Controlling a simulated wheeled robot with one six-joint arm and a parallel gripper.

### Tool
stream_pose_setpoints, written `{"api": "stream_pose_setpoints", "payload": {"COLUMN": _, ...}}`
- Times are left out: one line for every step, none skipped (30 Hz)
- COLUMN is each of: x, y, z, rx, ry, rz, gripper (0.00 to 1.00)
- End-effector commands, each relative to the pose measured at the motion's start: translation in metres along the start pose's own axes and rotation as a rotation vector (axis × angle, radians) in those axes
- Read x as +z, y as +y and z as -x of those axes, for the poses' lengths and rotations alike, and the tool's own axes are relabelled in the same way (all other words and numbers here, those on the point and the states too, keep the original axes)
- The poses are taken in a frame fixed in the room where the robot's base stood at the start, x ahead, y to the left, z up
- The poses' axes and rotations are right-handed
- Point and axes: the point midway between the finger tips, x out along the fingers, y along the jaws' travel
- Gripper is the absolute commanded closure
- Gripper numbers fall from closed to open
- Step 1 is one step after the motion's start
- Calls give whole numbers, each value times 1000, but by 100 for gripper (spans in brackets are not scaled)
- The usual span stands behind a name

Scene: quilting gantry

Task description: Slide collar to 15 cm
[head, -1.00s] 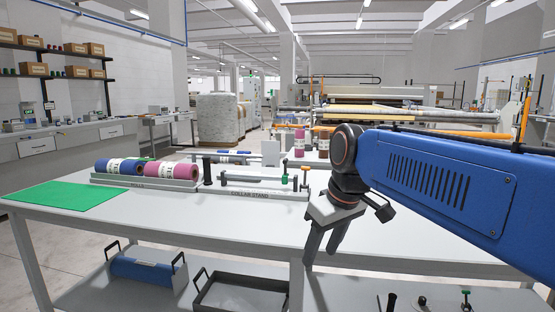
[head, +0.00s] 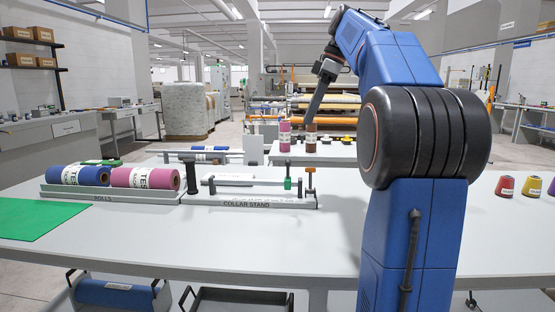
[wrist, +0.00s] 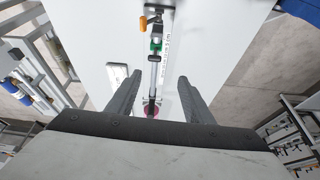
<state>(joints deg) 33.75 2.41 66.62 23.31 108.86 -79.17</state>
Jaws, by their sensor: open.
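The collar stand (head: 246,204) is on the white table, with a horizontal rail (head: 250,182) and a scale strip along its front. A green piece (head: 288,178), perhaps the collar or its screw, sits near the rail's right end. An orange-topped upright (head: 311,178) stands just right of it. In the wrist view the green piece (wrist: 156,45) and orange part (wrist: 146,20) lie beyond my fingertips. I cannot read the collar's position on the scale.
A tray of blue and magenta rolls (head: 110,196) is left of the stand, with a green mat (head: 38,208) at the table's left. Red and yellow cones (head: 517,185) stand at the right. The table front is clear. A second table with spools (head: 284,136) stands behind.

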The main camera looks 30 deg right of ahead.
Motion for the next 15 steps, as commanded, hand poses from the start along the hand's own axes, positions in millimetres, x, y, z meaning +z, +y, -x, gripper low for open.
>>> {"api": "stream_pose_setpoints", "payload": {"x": 3, "y": 5, "z": 5, "rx": -1, "ry": 3, "rz": 15, "gripper": 53}}
{"api": "stream_pose_setpoints", "payload": {"x": 4, "y": 7, "z": 7, "rx": -3, "ry": 5, "rz": 23, "gripper": 53}}
{"api": "stream_pose_setpoints", "payload": {"x": 4, "y": 9, "z": 8, "rx": -6, "ry": 7, "rz": 33, "gripper": 53}}
{"api": "stream_pose_setpoints", "payload": {"x": 5, "y": 9, "z": 9, "rx": -7, "ry": 8, "rz": 38, "gripper": 53}}
{"api": "stream_pose_setpoints", "payload": {"x": 5, "y": 10, "z": 9, "rx": -8, "ry": 9, "rz": 41, "gripper": 53}}
{"api": "stream_pose_setpoints", "payload": {"x": 5, "y": 10, "z": 8, "rx": -9, "ry": 9, "rz": 44, "gripper": 53}}
{"api": "stream_pose_setpoints", "payload": {"x": 5, "y": 10, "z": 6, "rx": -9, "ry": 10, "rz": 45, "gripper": 53}}
{"api": "stream_pose_setpoints", "payload": {"x": 5, "y": 10, "z": 4, "rx": -9, "ry": 10, "rz": 45, "gripper": 53}}
{"api": "stream_pose_setpoints", "payload": {"x": 4, "y": 10, "z": 0, "rx": -9, "ry": 10, "rz": 44, "gripper": 53}}
{"api": "stream_pose_setpoints", "payload": {"x": 5, "y": 10, "z": -3, "rx": -10, "ry": 9, "rz": 44, "gripper": 53}}
{"api": "stream_pose_setpoints", "payload": {"x": 4, "y": 9, "z": -7, "rx": -10, "ry": 9, "rz": 44, "gripper": 53}}
{"api": "stream_pose_setpoints", "payload": {"x": 4, "y": 9, "z": -13, "rx": -10, "ry": 9, "rz": 44, "gripper": 53}}
{"api": "stream_pose_setpoints", "payload": {"x": 4, "y": 8, "z": -18, "rx": -10, "ry": 9, "rz": 44, "gripper": 53}}
{"api": "stream_pose_setpoints", "payload": {"x": 4, "y": 8, "z": -24, "rx": -11, "ry": 8, "rz": 44, "gripper": 53}}
{"api": "stream_pose_setpoints", "payload": {"x": 4, "y": 9, "z": -31, "rx": -10, "ry": 9, "rz": 44, "gripper": 53}}
